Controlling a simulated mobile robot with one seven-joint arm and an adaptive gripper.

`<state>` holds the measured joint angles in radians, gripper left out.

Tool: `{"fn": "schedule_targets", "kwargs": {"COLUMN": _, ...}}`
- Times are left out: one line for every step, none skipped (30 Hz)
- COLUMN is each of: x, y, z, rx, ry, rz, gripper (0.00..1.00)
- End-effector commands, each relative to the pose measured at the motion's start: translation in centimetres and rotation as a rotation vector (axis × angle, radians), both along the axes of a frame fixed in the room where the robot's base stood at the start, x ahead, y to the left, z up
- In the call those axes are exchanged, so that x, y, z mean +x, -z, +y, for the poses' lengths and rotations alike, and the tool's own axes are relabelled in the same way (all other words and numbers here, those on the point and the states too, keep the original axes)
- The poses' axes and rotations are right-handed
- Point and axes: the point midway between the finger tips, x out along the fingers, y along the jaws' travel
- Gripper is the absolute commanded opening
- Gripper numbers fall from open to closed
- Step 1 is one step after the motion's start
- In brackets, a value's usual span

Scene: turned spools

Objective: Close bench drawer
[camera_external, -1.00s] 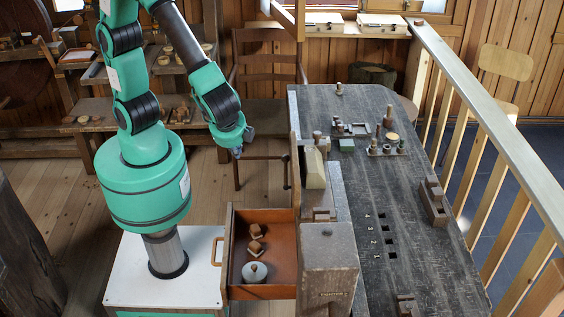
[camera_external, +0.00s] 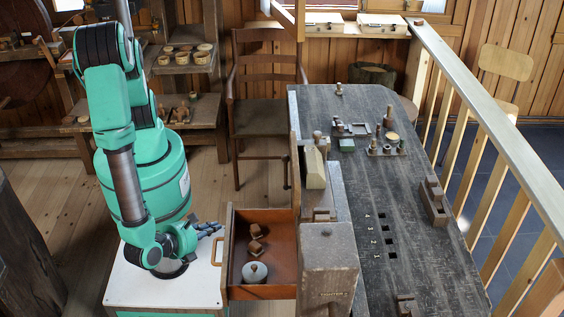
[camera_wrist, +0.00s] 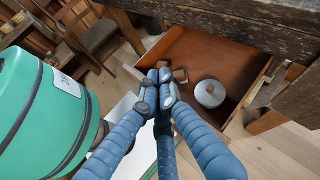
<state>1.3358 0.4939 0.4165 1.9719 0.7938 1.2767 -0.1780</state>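The bench drawer (camera_external: 284,250) is pulled out to the left from the dark bench (camera_external: 345,180). Its wooden handle (camera_external: 216,251) is on the left front panel. Two small brown wooden pieces (camera_external: 256,239) and a round grey lidded pot (camera_external: 254,272) are inside. The drawer also shows in the wrist view (camera_wrist: 205,55), with the pot (camera_wrist: 210,93) in it. My gripper (camera_external: 218,228) is just left of the drawer front, near the handle, pointing right. In the wrist view its blue fingers (camera_wrist: 160,78) are together at the tips with nothing between them. Contact with the drawer cannot be told.
A chair (camera_external: 262,110) stands behind the drawer, left of the bench. Small tools and wooden pieces (camera_external: 387,148) stand on the bench top. A railing (camera_external: 480,120) runs along its right side. The floor (camera_external: 210,185) between chair and drawer is clear.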

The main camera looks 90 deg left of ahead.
Motion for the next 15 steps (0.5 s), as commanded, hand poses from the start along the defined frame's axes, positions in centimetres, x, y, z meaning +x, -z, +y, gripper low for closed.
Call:
{"fn": "schedule_targets", "kwargs": {"x": -0.9, "y": 1.2, "z": -0.6, "rx": 0.034, "ry": 0.048, "rz": -0.003, "gripper": 0.00}}
{"fn": "schedule_targets", "kwargs": {"x": -1.3, "y": 1.8, "z": -0.9, "rx": 0.052, "ry": 0.073, "rz": -0.008, "gripper": 0.00}}
{"fn": "schedule_targets", "kwargs": {"x": -1.8, "y": 2.5, "z": -1.3, "rx": 0.076, "ry": 0.108, "rz": -0.014, "gripper": 0.00}}
{"fn": "schedule_targets", "kwargs": {"x": -2.2, "y": 3.1, "z": -1.6, "rx": 0.094, "ry": 0.134, "rz": -0.018, "gripper": 0.00}}
{"fn": "schedule_targets", "kwargs": {"x": -2.7, "y": 3.7, "z": -1.9, "rx": 0.110, "ry": 0.160, "rz": -0.023, "gripper": 0.00}}
{"fn": "schedule_targets", "kwargs": {"x": -3.2, "y": 4.5, "z": -2.3, "rx": 0.133, "ry": 0.196, "rz": -0.030, "gripper": 0.00}}
{"fn": "schedule_targets", "kwargs": {"x": -3.7, "y": 5.1, "z": -2.5, "rx": 0.150, "ry": 0.222, "rz": -0.035, "gripper": 0.00}}
{"fn": "schedule_targets", "kwargs": {"x": -4.1, "y": 5.7, "z": -2.8, "rx": 0.168, "ry": 0.249, "rz": -0.040, "gripper": 0.00}}
{"fn": "schedule_targets", "kwargs": {"x": -4.7, "y": 6.5, "z": -3.1, "rx": 0.190, "ry": 0.286, "rz": -0.047, "gripper": 0.00}}
{"fn": "schedule_targets", "kwargs": {"x": -5.2, "y": 7.1, "z": -3.3, "rx": 0.206, "ry": 0.312, "rz": -0.053, "gripper": 0.00}}
{"fn": "schedule_targets", "kwargs": {"x": -5.6, "y": 7.7, "z": -3.5, "rx": 0.223, "ry": 0.340, "rz": -0.060, "gripper": 0.00}}
{"fn": "schedule_targets", "kwargs": {"x": -6.2, "y": 8.5, "z": -3.7, "rx": 0.245, "ry": 0.377, "rz": -0.067, "gripper": 0.00}}
{"fn": "schedule_targets", "kwargs": {"x": -6.7, "y": 9.2, "z": -3.9, "rx": 0.261, "ry": 0.403, "rz": -0.073, "gripper": 0.00}}
{"fn": "schedule_targets", "kwargs": {"x": -7.2, "y": 9.8, "z": -4.1, "rx": 0.277, "ry": 0.432, "rz": -0.081, "gripper": 0.00}}
{"fn": "schedule_targets", "kwargs": {"x": -7.8, "y": 10.5, "z": -4.3, "rx": 0.298, "ry": 0.466, "rz": -0.091, "gripper": 0.00}}
